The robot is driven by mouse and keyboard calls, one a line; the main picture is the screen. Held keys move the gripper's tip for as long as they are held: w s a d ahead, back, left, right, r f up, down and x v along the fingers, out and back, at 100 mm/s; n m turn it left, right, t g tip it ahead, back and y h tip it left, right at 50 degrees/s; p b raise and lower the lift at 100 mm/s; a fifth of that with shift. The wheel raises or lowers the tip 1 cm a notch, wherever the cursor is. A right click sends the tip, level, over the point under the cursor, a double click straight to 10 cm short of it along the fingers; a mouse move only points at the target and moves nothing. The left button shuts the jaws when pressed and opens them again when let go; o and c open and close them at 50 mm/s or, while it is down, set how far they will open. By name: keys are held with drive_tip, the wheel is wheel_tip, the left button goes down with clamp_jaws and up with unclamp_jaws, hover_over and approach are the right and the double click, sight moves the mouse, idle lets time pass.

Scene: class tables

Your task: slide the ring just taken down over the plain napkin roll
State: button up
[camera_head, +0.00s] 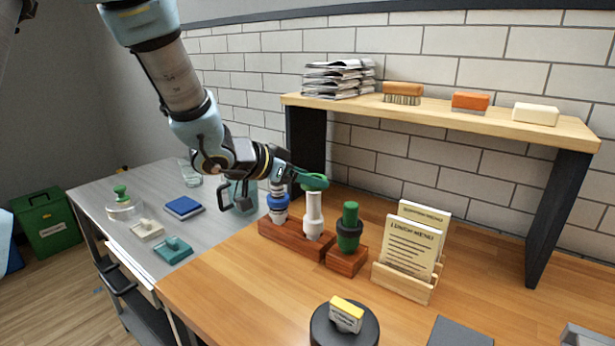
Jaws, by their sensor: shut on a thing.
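The plain napkin roll (313,212) is white and stands upright in the long dark-red wooden block (282,239). My gripper (300,180) reaches in from the left, just above the roll's top. It is shut on a green ring (316,182). The ring is level with the top end of the white roll; I cannot tell whether it is around the roll or just over it. A blue roll (278,207) stands to the left in the same block, partly behind my arm. A dark green roll (350,228) stands to the right in a smaller block (346,261).
A wooden holder (404,283) with printed cards stands to the right. A round black stand (343,327) with a yellow-topped piece is in front. A shelf (440,113) with papers and brushes stands behind. A teal mug (243,195) is left of the block.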

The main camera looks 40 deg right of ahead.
sight(308, 209)
drive_tip(key=shift+f+b, duration=2.9)
drive_tip(key=shift+f, duration=1.1)
drive_tip(key=o, duration=1.3)
drive_tip(key=shift+a, duration=0.1)
drive_tip(key=v, duration=1)
drive_tip(key=shift+a+r, duration=0.2)
drive_tip(key=shift+a, duration=0.15)
